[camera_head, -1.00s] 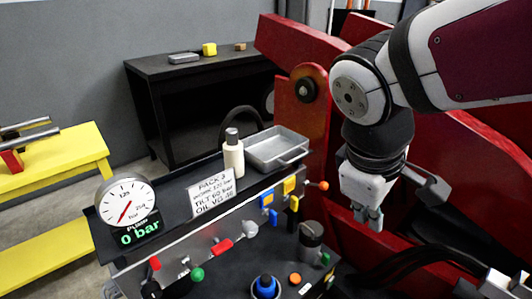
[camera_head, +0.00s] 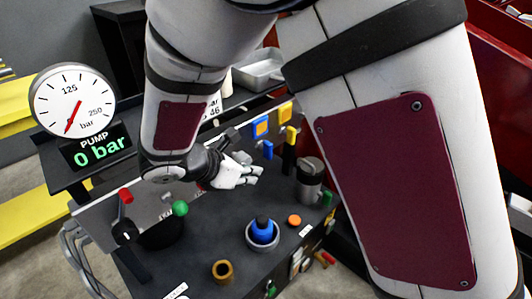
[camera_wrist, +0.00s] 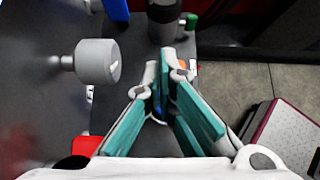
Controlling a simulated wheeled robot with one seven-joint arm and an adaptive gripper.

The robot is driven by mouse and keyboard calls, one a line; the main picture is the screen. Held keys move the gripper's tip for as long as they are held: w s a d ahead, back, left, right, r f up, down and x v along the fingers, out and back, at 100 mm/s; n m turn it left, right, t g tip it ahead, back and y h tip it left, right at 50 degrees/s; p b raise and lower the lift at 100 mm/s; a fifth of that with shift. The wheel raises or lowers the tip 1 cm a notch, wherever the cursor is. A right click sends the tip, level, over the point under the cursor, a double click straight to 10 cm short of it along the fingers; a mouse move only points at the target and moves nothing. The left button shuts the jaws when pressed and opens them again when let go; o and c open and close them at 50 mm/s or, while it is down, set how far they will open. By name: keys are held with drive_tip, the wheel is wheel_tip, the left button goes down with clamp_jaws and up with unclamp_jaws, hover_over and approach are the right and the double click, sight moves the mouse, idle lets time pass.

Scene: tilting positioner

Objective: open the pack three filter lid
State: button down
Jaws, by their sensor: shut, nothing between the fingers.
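My gripper (camera_head: 252,176) is shut and empty, reaching in from the left above the black console. Its closed fingertips also show in the wrist view (camera_wrist: 163,68). A grey canister with a lighter collar and dark body (camera_head: 310,178) stands upright to the right of my gripper. A dark canister (camera_wrist: 164,25) beyond my fingertips in the wrist view appears to be the same one. A blue cap (camera_head: 263,231) sits in a grey ring in front. No label shows which part is the filter lid. My fingers appear apart from the canister.
A gauge (camera_head: 73,101) with a "0 bar" display stands at the left. A green knob (camera_head: 180,208), orange button (camera_head: 294,220) and brass cup (camera_head: 223,271) are on the console. A grey knob (camera_wrist: 95,62) is left of my fingers. My arm hides much of the sign.

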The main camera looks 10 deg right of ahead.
drive_tip(key=b, duration=0.7)
approach(302, 170)
wheel_tip(302, 170, down, 7)
drive_tip(key=w+d+r, duration=0.2)
drive_tip(key=shift+d+r, duration=0.1)
drive_tip(key=shift+d, duration=0.2)
drive_tip(key=shift+w+d+r, duration=0.2)
drive_tip(key=shift+d+r, duration=0.05)
drive_tip(key=shift+d, duration=0.05)
drive_tip(key=shift+r, duration=0.15)
drive_tip(key=shift+w+d+r+y+p, duration=0.15)
drive_tip(key=shift+r+y+p, duration=0.15)
drive_tip(key=shift+p, duration=0.75)
